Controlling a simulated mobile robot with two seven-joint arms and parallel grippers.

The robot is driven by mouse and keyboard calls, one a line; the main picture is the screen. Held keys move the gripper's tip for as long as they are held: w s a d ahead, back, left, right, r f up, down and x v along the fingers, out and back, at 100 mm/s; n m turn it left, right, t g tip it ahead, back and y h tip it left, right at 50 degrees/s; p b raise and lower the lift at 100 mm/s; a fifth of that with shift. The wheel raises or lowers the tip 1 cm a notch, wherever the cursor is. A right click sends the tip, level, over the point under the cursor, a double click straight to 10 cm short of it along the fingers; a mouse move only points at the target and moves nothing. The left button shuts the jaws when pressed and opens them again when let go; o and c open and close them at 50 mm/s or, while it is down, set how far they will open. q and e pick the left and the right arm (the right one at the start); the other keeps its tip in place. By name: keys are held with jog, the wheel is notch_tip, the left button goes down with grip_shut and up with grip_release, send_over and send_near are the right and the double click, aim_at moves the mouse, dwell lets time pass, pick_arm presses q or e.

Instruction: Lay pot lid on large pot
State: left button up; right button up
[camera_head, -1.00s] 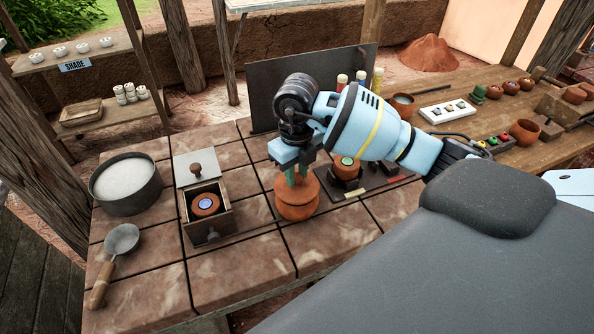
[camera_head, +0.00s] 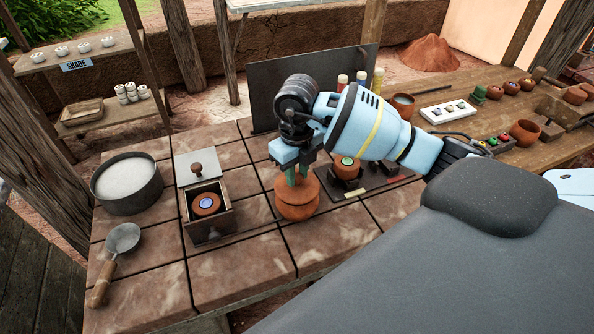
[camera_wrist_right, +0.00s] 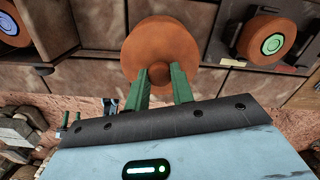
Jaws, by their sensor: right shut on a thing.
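The orange clay pot lid (camera_head: 297,188) rests on, or directly over, the large pot (camera_head: 297,211) on the tiled table. In the head view no clear gap shows between the two. My right gripper (camera_head: 298,176) points down from above, its green fingers shut on the lid's knob. In the right wrist view the lid (camera_wrist_right: 160,45) shows as a round disc, with the knob between the fingertips (camera_wrist_right: 168,98). The lid hides most of the pot there. My left gripper is not in view.
Left of the pot stands an open box (camera_head: 207,221) with a clay pot inside. A grey basin (camera_head: 127,183) and a ladle (camera_head: 121,241) lie farther left. Right behind the pot, a dark stand holds a small green-marked pot (camera_head: 346,167). A dark panel (camera_head: 262,92) stands behind. The front tiles are clear.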

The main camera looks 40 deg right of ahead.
jog(key=shift+f, duration=0.65)
dwell(0.6)
jog(key=o, duration=1)
jog(key=shift+c, duration=0.2)
jog(key=shift+r, duration=0.1)
notch_tip(320, 180, up, 8)
jog(key=shift+f, duration=0.2)
jog(key=shift+r, duration=0.15)
